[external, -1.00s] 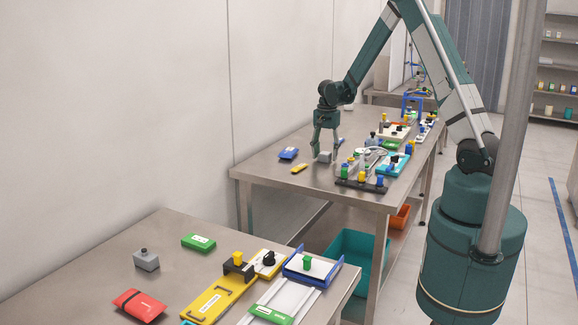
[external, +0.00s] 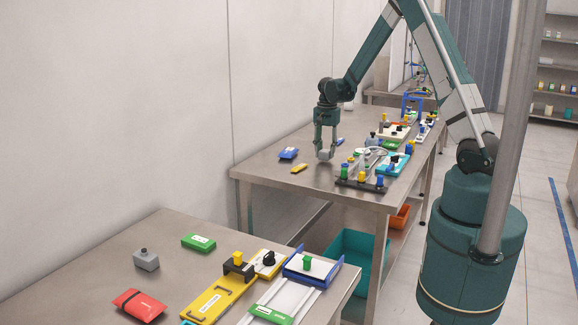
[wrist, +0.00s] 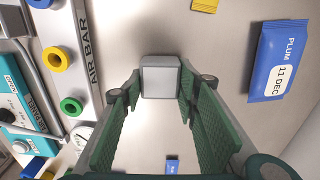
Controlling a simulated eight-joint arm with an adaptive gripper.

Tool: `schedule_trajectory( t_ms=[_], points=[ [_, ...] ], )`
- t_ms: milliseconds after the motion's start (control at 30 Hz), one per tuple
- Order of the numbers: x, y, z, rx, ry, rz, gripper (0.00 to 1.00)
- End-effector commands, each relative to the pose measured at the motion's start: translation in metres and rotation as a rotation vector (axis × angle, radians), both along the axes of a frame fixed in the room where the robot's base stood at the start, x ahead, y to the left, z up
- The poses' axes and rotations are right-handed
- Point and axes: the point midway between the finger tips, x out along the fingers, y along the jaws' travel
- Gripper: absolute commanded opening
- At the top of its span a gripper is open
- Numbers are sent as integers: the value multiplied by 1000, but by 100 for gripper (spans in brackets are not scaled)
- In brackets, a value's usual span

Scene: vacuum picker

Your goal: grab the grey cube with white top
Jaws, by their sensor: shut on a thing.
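The grey cube with the lighter top (wrist: 160,78) is between the two green fingers of my gripper (wrist: 158,90) in the wrist view. In the external view the small grey cube (external: 324,156) shows between the fingertips of my gripper (external: 325,154), at the far steel table (external: 270,172). My gripper points down and is shut on the cube. Whether the cube still touches the table I cannot tell.
A blue "PLUM" packet (wrist: 281,62) and a yellow piece (wrist: 205,5) lie to one side of the cube. The "AIR BAR" rail (wrist: 88,50) with coloured knobs stands on the other side.

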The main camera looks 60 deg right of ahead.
Motion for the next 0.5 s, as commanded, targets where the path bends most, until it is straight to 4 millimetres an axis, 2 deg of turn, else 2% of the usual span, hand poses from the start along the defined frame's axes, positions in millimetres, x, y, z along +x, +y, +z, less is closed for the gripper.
schedule_trajectory(
  t_ms=[500],
  points=[
    [0, 0, 66, 0, 0, 0, 19]
  ],
)
